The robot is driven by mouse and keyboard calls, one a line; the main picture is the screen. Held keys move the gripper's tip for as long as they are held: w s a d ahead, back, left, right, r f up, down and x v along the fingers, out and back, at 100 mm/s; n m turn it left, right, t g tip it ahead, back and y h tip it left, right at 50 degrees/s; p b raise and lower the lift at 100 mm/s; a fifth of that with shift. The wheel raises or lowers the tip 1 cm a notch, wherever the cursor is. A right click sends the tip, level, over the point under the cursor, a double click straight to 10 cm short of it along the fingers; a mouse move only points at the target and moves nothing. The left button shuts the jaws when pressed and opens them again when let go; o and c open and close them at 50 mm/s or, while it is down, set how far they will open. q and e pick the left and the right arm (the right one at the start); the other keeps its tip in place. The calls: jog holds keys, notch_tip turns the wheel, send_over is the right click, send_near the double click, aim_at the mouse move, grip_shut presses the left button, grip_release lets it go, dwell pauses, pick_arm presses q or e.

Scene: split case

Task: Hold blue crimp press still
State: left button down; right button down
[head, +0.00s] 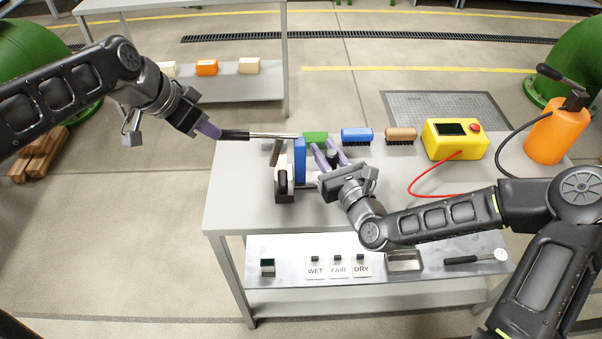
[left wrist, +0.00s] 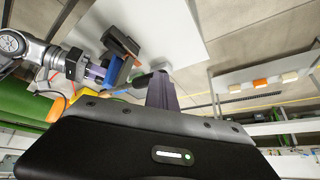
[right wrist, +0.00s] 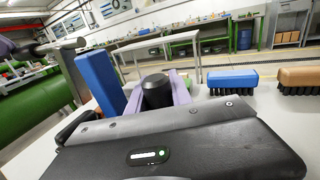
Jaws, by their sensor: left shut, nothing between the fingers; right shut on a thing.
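The blue crimp press (head: 300,160) stands upright on the table, with pale and dark parts at its left. A long lever (head: 270,136) with a black grip and silver bar reaches left from its top. My right gripper (head: 331,157) is shut on a black post at the press's right side; the post (right wrist: 157,92) shows between the purple fingers beside the blue body (right wrist: 100,80) in the right wrist view. My left gripper (head: 210,131) is shut and empty at the outer end of the lever's black grip. Whether it touches the grip I cannot tell.
A green brush (head: 316,137), blue brush (head: 357,135) and tan brush (head: 401,134) line the back. A yellow box (head: 455,139) with a red cable and an orange cylinder (head: 556,137) stand right. The lower shelf (head: 290,251) holds WET, FAIR and DRY cards.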

pick_arm(q)
jog(key=shift+d+r, duration=0.1)
jog(key=shift+r, duration=2.15)
pick_arm(e)
jog(key=shift+f, duration=0.15)
pick_arm(q)
notch_tip(320, 180, up, 7)
jog(key=shift+d, duration=0.15)
pick_arm(e)
jog(key=c, duration=1.1)
grip_release()
pick_arm(q)
jog(key=shift+w, duration=0.1)
